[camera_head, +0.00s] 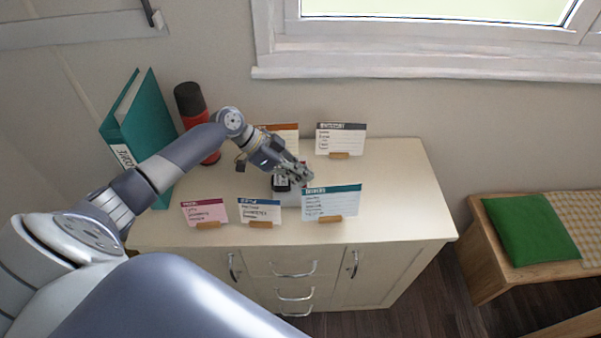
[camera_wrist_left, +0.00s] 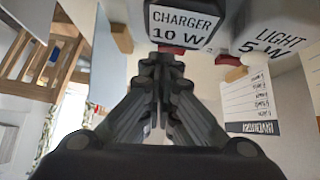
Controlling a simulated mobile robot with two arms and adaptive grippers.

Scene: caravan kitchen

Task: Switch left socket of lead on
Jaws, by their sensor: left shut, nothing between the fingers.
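The lead (camera_head: 284,195) lies on the cabinet top behind the front cards, mostly hidden by my left gripper and arm. A black charger block (camera_head: 281,184) sits on it. In the left wrist view the charger block (camera_wrist_left: 182,22) reads "CHARGER 10 W", and a white plug block (camera_wrist_left: 268,28) to its right reads "LIGHT 5 W". A red switch (camera_wrist_left: 172,49) shows under the charger block and another red switch (camera_wrist_left: 229,60) under the light block. My left gripper (camera_head: 303,178) is shut and empty, its fingertips (camera_wrist_left: 163,62) close to the charger-side switch; contact cannot be told.
A teal card (camera_head: 331,203), a blue-headed card (camera_head: 259,211) and a pink card (camera_head: 205,212) stand along the front. Two more cards stand behind, one dark-headed (camera_head: 340,139). A teal binder (camera_head: 147,125) and red flask (camera_head: 190,105) stand left. The cabinet top's right side (camera_head: 400,190) is clear.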

